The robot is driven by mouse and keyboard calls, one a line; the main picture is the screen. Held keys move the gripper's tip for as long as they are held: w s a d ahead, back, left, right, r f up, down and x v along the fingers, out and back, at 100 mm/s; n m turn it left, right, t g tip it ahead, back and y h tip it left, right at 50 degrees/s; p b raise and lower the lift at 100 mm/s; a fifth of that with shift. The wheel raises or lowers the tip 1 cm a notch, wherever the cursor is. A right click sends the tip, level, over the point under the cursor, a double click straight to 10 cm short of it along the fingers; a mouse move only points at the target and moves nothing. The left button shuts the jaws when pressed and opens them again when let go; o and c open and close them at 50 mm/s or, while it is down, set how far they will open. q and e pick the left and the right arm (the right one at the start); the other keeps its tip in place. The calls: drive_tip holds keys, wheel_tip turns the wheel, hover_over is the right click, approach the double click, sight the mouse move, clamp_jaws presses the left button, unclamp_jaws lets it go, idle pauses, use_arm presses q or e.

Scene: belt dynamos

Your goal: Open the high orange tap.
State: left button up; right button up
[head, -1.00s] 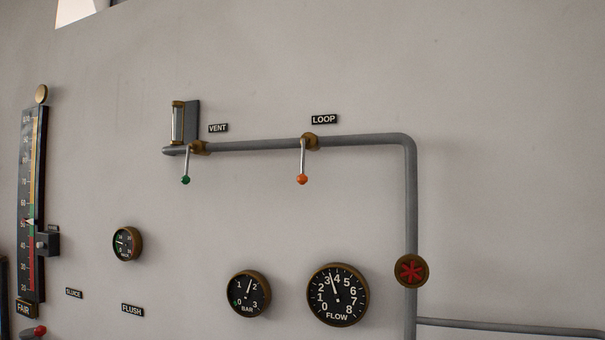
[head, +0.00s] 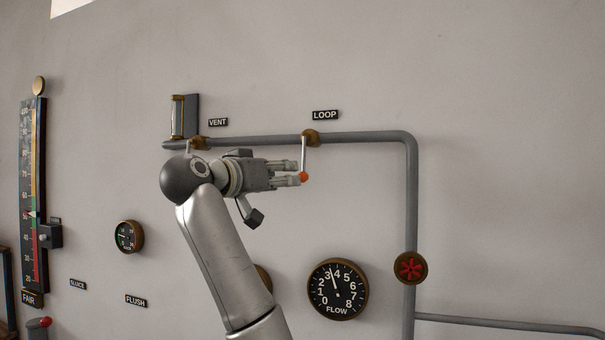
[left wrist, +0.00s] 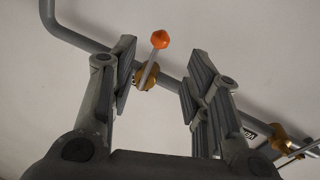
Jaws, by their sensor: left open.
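The orange tap has an orange knob (head: 303,177) on a thin lever that hangs straight down from a brass fitting (head: 311,138) on the grey pipe, under the LOOP label. My left gripper (head: 295,173) is at the lever's lower end, just left of the knob in the head view. In the left wrist view the knob (left wrist: 160,39) and its lever show between the two open fingers, nearer the left one. I cannot tell whether a finger touches it. My right gripper is in neither view.
The green-knobbed VENT tap's brass fitting (head: 198,143) is on the same pipe to the left, its lever mostly hidden by my arm. A red valve wheel (head: 410,268) and the FLOW gauge (head: 338,289) are lower right. The wall right of the pipe is clear.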

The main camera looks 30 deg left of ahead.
sight(300, 175)
use_arm(q)
drive_tip(key=w+p, duration=0.4)
drive_tip(key=w, duration=0.4)
drive_tip(key=shift+w+a+r+p, duration=0.1)
drive_tip(key=shift+w+a+p, duration=0.05)
drive_tip(key=shift+w+p, duration=0.2)
drive_tip(key=shift+w, duration=0.5)
drive_tip(key=shift+f, duration=0.2)
clamp_jaws()
